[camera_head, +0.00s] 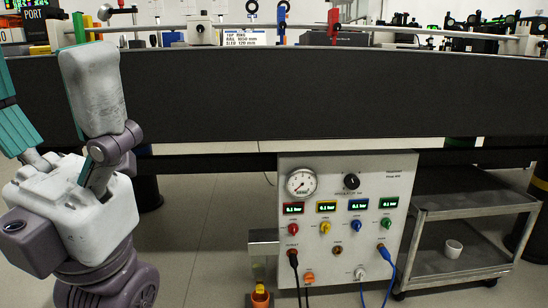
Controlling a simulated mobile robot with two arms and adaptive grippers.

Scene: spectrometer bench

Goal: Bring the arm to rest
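A white and purple arm with teal edges (95,90) stands at the left of the head view, its links folded upright in front of the bench. I take it to be mine. No gripper fingers show on it, and neither of my grippers is in view. No right arm shows.
The long dark bench edge (300,95) crosses the view, with optical parts and a rail on top. Below it stand a control panel (345,200) with a gauge, coloured knobs and cables, and a grey cart (460,215) holding a white cup (453,249). The floor left of the panel is mostly clear.

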